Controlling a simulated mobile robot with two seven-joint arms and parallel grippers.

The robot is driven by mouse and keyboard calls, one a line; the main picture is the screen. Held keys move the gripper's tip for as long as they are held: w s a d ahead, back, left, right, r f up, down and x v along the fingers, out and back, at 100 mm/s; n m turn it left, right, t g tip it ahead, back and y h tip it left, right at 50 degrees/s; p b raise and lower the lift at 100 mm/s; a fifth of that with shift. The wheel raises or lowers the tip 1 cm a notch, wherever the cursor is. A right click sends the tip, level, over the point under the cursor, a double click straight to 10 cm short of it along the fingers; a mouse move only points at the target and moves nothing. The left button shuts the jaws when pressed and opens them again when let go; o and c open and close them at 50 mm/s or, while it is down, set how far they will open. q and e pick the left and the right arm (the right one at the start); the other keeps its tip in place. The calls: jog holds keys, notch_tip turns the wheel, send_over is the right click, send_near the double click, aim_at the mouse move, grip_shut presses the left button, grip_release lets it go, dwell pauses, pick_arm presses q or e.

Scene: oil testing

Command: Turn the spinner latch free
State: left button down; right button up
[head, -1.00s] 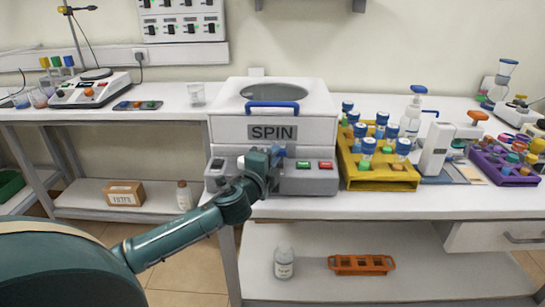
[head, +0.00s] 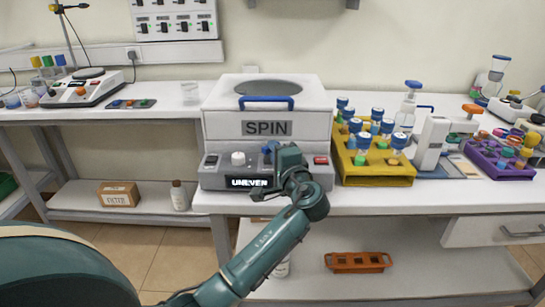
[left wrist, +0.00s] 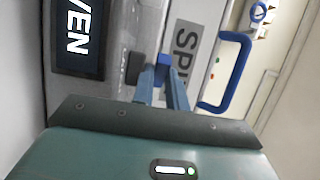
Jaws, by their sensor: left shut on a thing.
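The spinner (head: 222,128) is a white box marked SPIN on a grey control base at the middle of the bench. It has a blue lid handle (head: 266,103), also in the left wrist view (left wrist: 242,72). My left gripper (head: 274,150) is at the front of the spinner, right of centre. In the left wrist view its fingers (left wrist: 161,84) are shut on the small blue latch (left wrist: 162,60), just below the SPIN label. The fingers and wrist hide most of the latch in the head view. The lid looks closed. My right gripper is out of view.
A lit display (head: 250,183) on the spinner's base reads UNEVEN, partly covered by my gripper. A white knob (head: 238,158) and a red button (head: 321,160) are near. A yellow tube rack (head: 375,178) stands close on the right.

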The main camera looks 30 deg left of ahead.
pick_arm(q)
jog(key=shift+w+d+n+g+y+b, duration=0.15)
jog(key=shift+n+g+y+b, duration=0.2)
jog(key=shift+n+g+y, duration=0.55)
jog(key=shift+g, duration=0.3)
jog(key=c, duration=1.4)
grip_release()
jog(key=v, duration=1.3)
jog(key=shift+b, duration=0.35)
jog(key=shift+r, duration=0.15)
